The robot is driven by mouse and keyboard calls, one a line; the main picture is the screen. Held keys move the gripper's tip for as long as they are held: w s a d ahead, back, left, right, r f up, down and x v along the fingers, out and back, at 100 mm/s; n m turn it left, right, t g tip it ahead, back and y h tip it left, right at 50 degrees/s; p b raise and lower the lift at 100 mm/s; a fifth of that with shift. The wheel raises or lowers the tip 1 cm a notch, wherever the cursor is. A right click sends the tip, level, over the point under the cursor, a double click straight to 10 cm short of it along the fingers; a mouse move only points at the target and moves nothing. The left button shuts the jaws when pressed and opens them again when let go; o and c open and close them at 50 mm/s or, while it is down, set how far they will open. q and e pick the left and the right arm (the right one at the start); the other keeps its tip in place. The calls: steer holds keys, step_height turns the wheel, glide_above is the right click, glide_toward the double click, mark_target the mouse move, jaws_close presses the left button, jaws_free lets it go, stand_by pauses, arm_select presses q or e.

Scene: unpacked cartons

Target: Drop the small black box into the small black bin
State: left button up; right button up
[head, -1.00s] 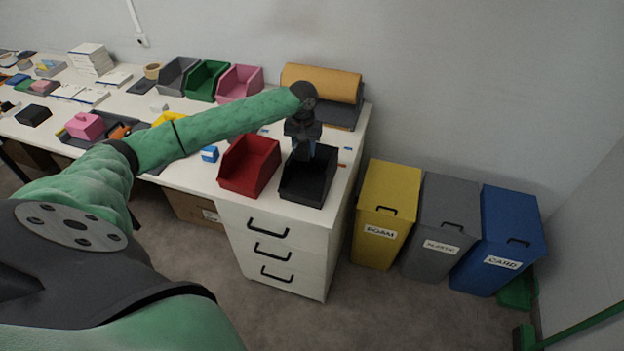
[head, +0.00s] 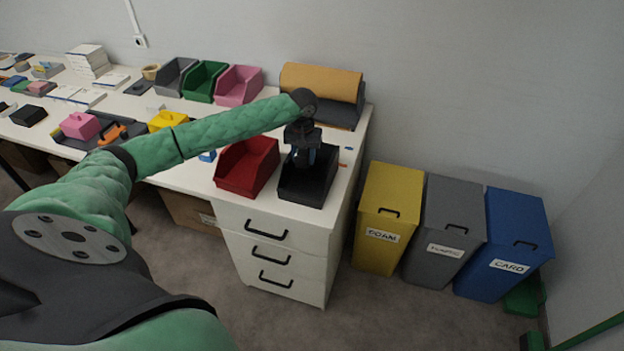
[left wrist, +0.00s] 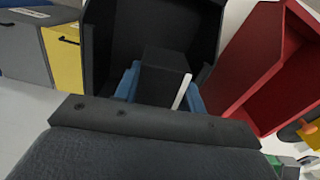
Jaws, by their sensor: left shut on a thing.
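The small black bin (head: 300,191) stands on the right end of the white table; it also shows in the left wrist view (left wrist: 110,45). My left gripper (head: 303,158) points down into the mouth of the bin. In the left wrist view, its blue fingers (left wrist: 160,92) are shut on the small black box (left wrist: 165,68), which has a white strip on one edge. The box is in front of the dark bin interior; I cannot tell whether it touches the bin floor. In the head view the box is hard to tell from the bin. My right gripper is not in view.
A red bin (head: 246,167) stands just left of the black bin. A tan roll (head: 320,82) lies behind. Green (head: 205,80) and pink (head: 240,84) bins stand at the back. Yellow (head: 387,215), grey and blue waste bins stand on the floor to the right.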

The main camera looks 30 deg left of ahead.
arm_select(q)
steer(key=shift+f, duration=0.15)
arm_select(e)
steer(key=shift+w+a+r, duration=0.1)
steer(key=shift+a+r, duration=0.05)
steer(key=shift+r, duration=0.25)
arm_select(q)
steer(key=o, duration=1)
steer(key=shift+o, duration=0.2)
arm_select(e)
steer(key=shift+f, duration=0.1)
arm_select(q)
steer(key=shift+r+b, duration=0.35)
steer(key=shift+r, duration=0.1)
steer(key=shift+r+b, duration=0.9)
steer(key=shift+r, duration=2.55)
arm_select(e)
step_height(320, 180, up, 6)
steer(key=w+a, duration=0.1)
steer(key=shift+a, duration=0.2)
arm_select(q)
steer(key=shift+f, duration=0.1)
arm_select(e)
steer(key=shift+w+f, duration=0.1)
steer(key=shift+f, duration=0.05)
